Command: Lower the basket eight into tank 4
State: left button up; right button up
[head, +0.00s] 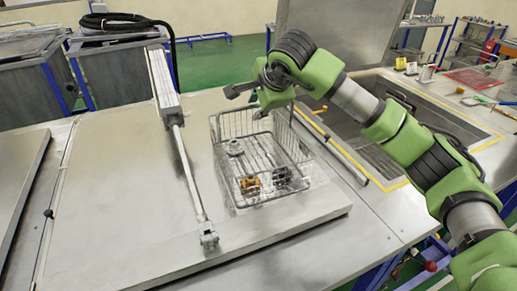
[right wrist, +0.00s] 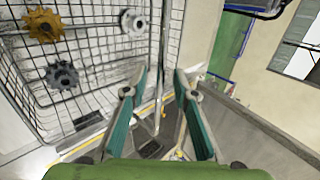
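A wire basket (head: 222,160) with metal parts stands on a closed flat steel lid (head: 110,215) in the head view. It holds an orange gear (head: 251,184), a dark gear (head: 281,175) and a grey part (head: 235,148). My right gripper (head: 260,103) is above the basket's far rim. In the right wrist view my right gripper (right wrist: 160,80) has its fingers apart, with a basket bar (right wrist: 164,50) showing in line with the gap; I cannot tell whether they touch it. An open tank (head: 400,115) lies at the right. No readable number shows which tank is 4. My left gripper is out of view.
A pneumatic cylinder (head: 163,85) and its rod (head: 188,175) stand left of the basket. A raised steel lid (head: 340,30) rises behind the open tank. Small label cards (head: 405,66) and tools lie at the right. The lid's left part is clear.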

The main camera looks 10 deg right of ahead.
grip_shut()
jog(key=shift+w+r, duration=0.15)
jog(key=shift+r, duration=0.35)
jog(key=shift+r+p, duration=0.65)
jog(key=shift+r, duration=0.6)
